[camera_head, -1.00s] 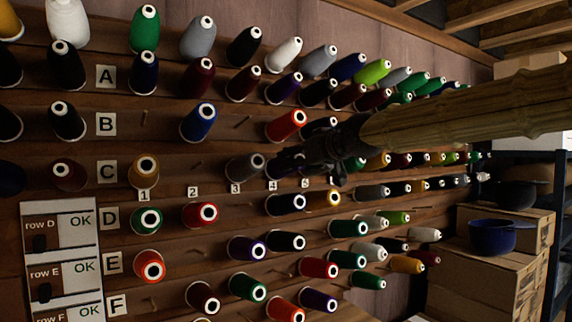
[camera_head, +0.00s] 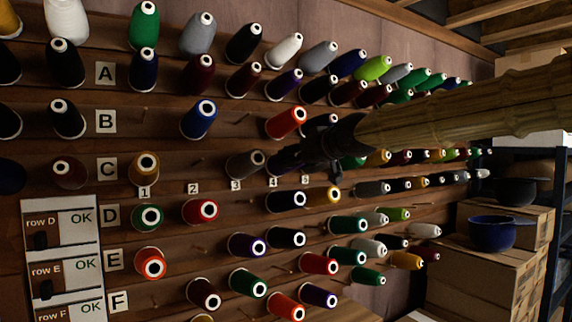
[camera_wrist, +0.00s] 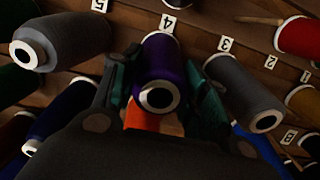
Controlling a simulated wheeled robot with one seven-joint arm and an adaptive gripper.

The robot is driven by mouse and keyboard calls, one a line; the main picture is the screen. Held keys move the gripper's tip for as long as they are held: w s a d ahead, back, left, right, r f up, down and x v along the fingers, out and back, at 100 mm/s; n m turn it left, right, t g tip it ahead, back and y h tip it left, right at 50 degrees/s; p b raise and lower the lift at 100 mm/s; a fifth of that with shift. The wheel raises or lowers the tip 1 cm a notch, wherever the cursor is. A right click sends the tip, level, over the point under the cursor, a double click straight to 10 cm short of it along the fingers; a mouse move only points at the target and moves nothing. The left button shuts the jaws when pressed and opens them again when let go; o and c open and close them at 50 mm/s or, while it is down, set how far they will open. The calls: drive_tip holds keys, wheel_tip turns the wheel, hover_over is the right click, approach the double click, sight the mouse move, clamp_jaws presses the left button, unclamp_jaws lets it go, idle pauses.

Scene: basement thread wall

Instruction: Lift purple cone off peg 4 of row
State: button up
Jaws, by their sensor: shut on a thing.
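The purple cone (camera_wrist: 172,62) is in the middle of the wrist view, below the number 4 label (camera_wrist: 168,22), its white-rimmed end facing the camera. My gripper (camera_wrist: 163,100) is shut on it, one dark finger on each side. In the head view my gripper (camera_head: 295,160) is at row C near labels 4 and 5, and it hides most of the cone there. The cone's far end is close to the wall. The peg is hidden inside the cone, and I cannot tell whether the cone has shifted along it.
A grey cone stands on either side, at label 3 (camera_wrist: 243,92) and label 5 (camera_wrist: 62,42), close to my fingers. More cones fill the rows above and below. Boxes (camera_head: 500,265) and a blue pot (camera_head: 491,235) stand at the right.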

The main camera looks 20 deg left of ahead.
drive_tip(key=b+v, duration=0.1)
drive_tip(key=v, duration=1)
drive_tip(key=shift+b, duration=0.3)
idle(0.6)
drive_tip(key=shift+d+f, duration=0.1)
drive_tip(key=shift+d, duration=0.05)
drive_tip(key=shift+s+d+r+p, duration=0.55)
drive_tip(key=shift+s+d+r, duration=0.75)
drive_tip(key=shift+d+r, duration=0.2)
